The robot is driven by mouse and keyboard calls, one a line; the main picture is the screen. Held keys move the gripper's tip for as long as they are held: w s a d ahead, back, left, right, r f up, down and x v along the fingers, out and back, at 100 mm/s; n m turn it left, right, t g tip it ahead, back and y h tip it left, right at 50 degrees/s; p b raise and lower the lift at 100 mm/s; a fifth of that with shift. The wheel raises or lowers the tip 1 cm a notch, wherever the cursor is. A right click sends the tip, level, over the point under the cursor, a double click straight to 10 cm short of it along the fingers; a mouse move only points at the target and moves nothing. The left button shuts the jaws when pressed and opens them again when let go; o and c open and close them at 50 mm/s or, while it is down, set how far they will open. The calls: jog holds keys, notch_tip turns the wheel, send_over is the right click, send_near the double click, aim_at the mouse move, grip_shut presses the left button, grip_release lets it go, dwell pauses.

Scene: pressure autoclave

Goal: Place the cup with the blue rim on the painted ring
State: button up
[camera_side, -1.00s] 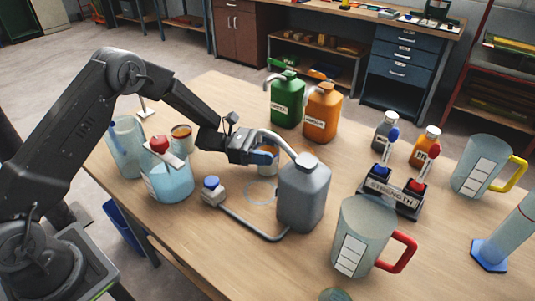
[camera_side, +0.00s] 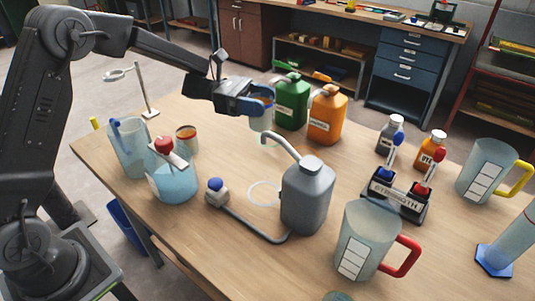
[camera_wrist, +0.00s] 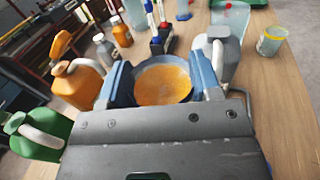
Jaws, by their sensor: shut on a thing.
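My gripper (camera_side: 262,104) is shut on a small cup (camera_side: 262,120) and holds it upright above the table, in front of the green jug in the side view. In the wrist view the cup (camera_wrist: 163,84) sits between both fingers, with orange contents and a bluish-grey rim. The painted ring (camera_side: 250,195) is a pale circle on the table, below and apart from the held cup. The grey can hides part of its right side. Another small cup (camera_side: 187,140), with an orange-red band near its top, stands at the left.
The grey can (camera_side: 308,195) with its long spout stands beside the ring. Green (camera_side: 291,100) and orange (camera_side: 327,115) jugs stand behind it. The table between the left cup and the ring is clear.

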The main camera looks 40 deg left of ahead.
jog(key=s+a+f+m+g+h, duration=0.1)
jog(key=s+a+f+m+g, duration=0.2)
jog(key=s+a+f+g, duration=0.3)
jog(key=shift+t, duration=0.4)
jog(key=shift+w+d+f, duration=0.15)
jog(key=shift+d+f, duration=1.5)
jog(key=shift+d, duration=0.15)
jog(key=shift+w+d+f, duration=0.2)
jog(key=shift+d+f, duration=1.4)
jog(key=shift+d, duration=0.25)
jog(key=shift+w+d+f, duration=0.15)
jog(key=shift+d+f, duration=1.5)
jog(key=shift+d, duration=0.15)
jog(key=shift+f, duration=0.15)
jog(key=o, duration=1)
jog(key=shift+c, duration=0.2)
